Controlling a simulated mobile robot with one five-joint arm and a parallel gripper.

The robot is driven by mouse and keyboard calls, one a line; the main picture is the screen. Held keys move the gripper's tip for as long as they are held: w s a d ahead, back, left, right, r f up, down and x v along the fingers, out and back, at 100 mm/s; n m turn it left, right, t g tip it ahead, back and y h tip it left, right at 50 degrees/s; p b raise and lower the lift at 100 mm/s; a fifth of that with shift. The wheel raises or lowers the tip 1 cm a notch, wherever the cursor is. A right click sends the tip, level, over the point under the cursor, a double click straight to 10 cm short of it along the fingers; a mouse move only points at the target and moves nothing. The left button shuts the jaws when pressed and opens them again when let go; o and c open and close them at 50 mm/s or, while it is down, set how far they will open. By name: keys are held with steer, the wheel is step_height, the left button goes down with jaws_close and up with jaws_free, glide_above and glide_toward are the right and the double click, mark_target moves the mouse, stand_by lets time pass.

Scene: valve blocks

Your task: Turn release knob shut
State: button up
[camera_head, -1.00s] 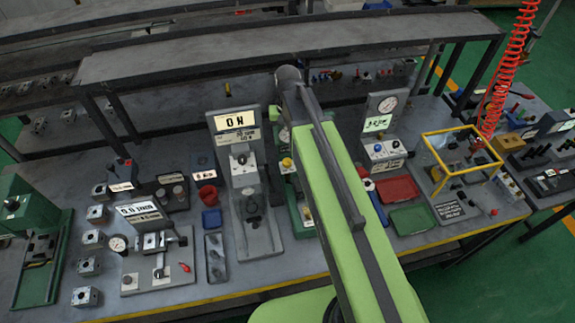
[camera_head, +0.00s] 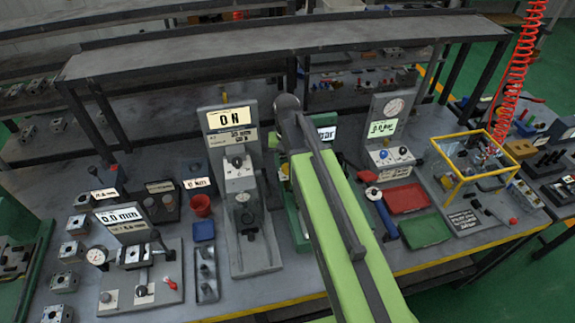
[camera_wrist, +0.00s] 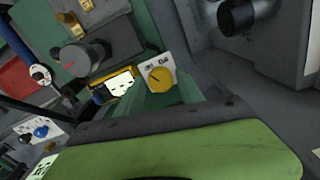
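A round yellow knob (camera_wrist: 159,78) with a dark pointer line sits on a small white plate with dark lettering in the wrist view. The lettering is too small to read surely, so I cannot tell whether it is the release knob. The plate is by a green fixture (camera_wrist: 119,44) with a lit display (camera_wrist: 122,84). In the head view the green fixture (camera_head: 297,218) is partly hidden behind my green arm. My arm reaches over the bench; its far end is in front of the fixture.
A grey press (camera_head: 250,255) with a "0 N" display stands left of my arm. A gauge stand (camera_head: 388,130) with a lit green display stands right of it. Red (camera_head: 403,197) and green (camera_head: 424,230) trays lie on the right. A yellow frame (camera_head: 465,197) stands farther right.

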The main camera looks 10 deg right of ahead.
mark_target(287, 167)
jaws_close()
steer(key=shift+n, duration=0.8)
steer(key=shift+o, duration=1.6)
jaws_free()
step_height(287, 167, up, 17)
steer(key=p, duration=1.7)
steer(key=shift+r, duration=0.2)
